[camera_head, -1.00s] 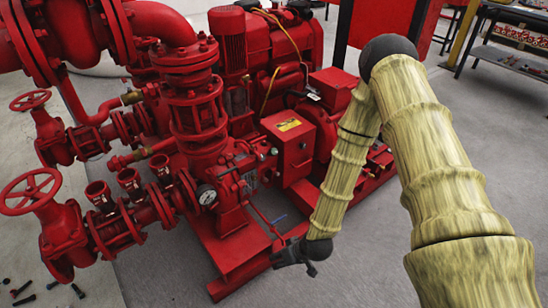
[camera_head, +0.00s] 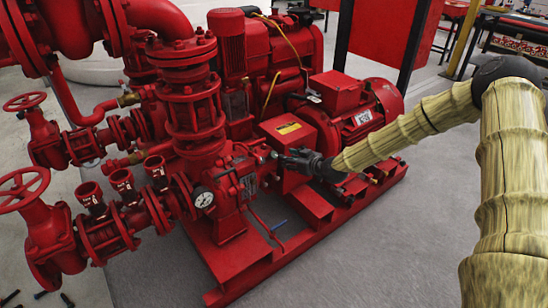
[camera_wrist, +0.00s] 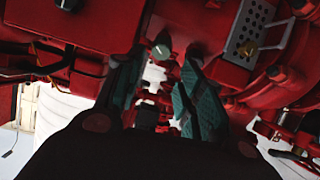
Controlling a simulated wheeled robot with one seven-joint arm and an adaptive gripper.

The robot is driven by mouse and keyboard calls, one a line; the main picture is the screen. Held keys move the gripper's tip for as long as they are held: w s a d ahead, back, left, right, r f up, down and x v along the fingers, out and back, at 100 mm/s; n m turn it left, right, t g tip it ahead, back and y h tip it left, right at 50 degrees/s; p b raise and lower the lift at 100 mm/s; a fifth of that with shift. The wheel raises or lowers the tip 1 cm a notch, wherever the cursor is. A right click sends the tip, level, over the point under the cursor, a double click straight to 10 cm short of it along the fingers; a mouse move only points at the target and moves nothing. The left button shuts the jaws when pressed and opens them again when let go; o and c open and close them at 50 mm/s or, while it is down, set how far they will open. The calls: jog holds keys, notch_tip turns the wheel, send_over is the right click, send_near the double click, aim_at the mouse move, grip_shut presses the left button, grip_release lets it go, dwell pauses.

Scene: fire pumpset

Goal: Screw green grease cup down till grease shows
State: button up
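My gripper (camera_head: 290,158) is beside the pump, left of the motor and next to the red box. In the wrist view its two teal-padded fingers (camera_wrist: 163,62) stand apart, with a gap between them. A small round grey-green cap (camera_wrist: 161,51) with a pale line across it shows at the far end of this gap. It may be the grease cup, but its colour is too dull to be sure. I cannot tell whether the fingers touch it. In the head view a small round fitting (camera_head: 273,154) sits just left of the fingertips. No grease can be made out.
The red box (camera_head: 288,135) with a yellow label and the red motor (camera_head: 360,112) stand close to my gripper. A pressure gauge (camera_head: 203,197) is on the pump's left. A blue-tipped piece (camera_head: 279,225) is by the base frame. The floor at the front right is clear.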

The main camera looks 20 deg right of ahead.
aim_at(275, 155)
jog(key=b+x, duration=0.2)
jog(key=x, duration=0.6)
jog(key=shift+w+a+f, duration=0.15)
jog(key=shift+w+f, duration=0.05)
jog(key=shift+f, duration=0.1)
jog(key=shift+b+x, duration=0.4)
jog(key=shift+x, duration=0.45)
jog(key=shift+r, duration=0.15)
jog(key=c, duration=0.7)
